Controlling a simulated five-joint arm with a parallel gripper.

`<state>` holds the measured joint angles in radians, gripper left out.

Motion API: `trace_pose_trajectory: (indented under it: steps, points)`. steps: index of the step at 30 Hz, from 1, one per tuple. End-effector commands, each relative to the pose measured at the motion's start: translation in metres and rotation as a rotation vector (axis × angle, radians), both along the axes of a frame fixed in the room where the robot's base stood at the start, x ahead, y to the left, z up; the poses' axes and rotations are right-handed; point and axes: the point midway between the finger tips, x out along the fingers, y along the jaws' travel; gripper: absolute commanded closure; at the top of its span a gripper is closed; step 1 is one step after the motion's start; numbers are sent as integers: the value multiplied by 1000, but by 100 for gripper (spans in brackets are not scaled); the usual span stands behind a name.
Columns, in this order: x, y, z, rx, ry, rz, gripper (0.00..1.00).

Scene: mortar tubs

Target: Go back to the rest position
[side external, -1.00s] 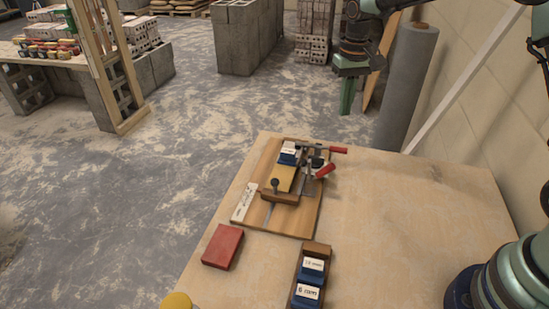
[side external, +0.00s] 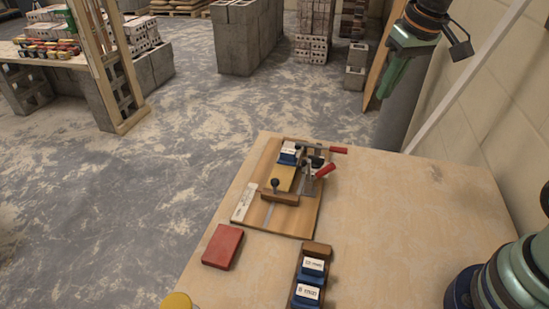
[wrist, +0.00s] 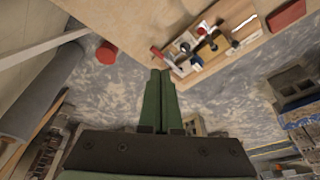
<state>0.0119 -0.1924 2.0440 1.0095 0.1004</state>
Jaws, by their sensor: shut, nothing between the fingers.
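My gripper (side external: 384,88) is up in the air at the upper right of the side view, beyond the far edge of the workbench (side external: 430,215). Its green fingers are together with nothing between them, tilted down to the left. In the wrist view the fingers (wrist: 160,75) lie side by side, pointing toward the bench edge. The wooden clamping board (side external: 250,215) with red-handled clamps lies on the bench, well apart from my gripper. A blue block with a white label (side external: 288,155) sits at its far end.
A red block (side external: 223,246) and a wooden holder (side external: 316,249) with blue labelled blocks are on the near bench. A grey roll (side external: 394,128) stands behind the bench near the wall. A red cylinder (wrist: 106,52) shows in the wrist view.

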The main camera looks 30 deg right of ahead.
Motion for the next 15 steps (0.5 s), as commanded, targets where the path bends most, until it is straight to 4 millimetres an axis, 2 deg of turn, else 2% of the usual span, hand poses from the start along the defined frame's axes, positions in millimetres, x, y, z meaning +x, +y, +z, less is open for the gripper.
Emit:
trace_pose_trajectory:
  steps: [3, 7, 12, 15]
  points:
    - [-27, 2, 7, -9, -64, 30, 100]
    - [-53, 3, 6, -21, -125, 61, 100]
    - [-76, 4, 0, -33, -184, 91, 100]
    - [-83, 4, -3, -37, -203, 100, 100]
